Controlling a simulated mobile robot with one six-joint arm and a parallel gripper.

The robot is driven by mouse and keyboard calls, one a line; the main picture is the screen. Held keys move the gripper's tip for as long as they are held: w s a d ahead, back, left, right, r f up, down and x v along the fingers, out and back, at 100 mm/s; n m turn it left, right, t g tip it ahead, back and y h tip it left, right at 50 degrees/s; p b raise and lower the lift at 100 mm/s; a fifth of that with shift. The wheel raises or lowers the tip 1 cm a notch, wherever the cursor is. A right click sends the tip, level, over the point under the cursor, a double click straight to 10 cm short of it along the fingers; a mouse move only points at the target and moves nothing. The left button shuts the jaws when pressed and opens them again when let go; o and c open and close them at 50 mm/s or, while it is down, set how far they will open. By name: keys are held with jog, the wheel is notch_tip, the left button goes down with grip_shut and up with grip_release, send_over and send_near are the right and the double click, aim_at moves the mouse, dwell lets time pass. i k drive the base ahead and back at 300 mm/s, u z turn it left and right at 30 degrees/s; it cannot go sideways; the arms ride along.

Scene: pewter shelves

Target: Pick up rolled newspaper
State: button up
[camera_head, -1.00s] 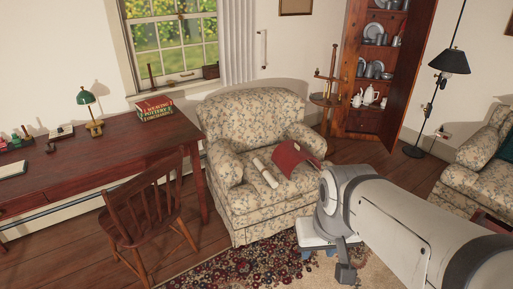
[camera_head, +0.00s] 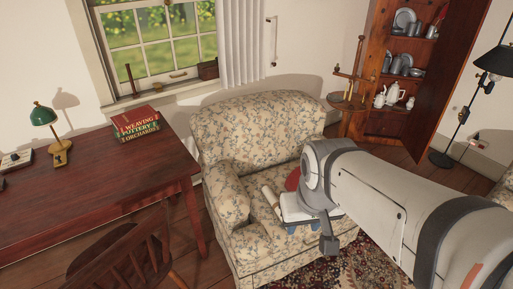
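The rolled newspaper (camera_head: 269,195) is a pale roll on the seat of the floral armchair (camera_head: 243,122). Only its upper left end shows; the rest is hidden behind my arm. My gripper (camera_head: 303,230) is over the front of the seat, close to the roll in the picture. Its fingers are mostly hidden beneath the wrist, so I cannot tell if they are open or shut, or whether they touch anything. A red cushion or book (camera_head: 293,180) on the seat shows only as a sliver behind my arm.
A wooden desk (camera_head: 100,185) with stacked books (camera_head: 136,122) and a green lamp (camera_head: 46,120) stands left of the armchair. A wooden chair (camera_head: 130,255) is at the front left. A corner cabinet (camera_head: 392,123) and a floor lamp (camera_head: 463,120) stand at the right.

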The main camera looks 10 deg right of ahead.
aim_at(268, 193)
jog(key=z, duration=0.05)
jog(key=i, duration=1)
jog(key=z, duration=0.2)
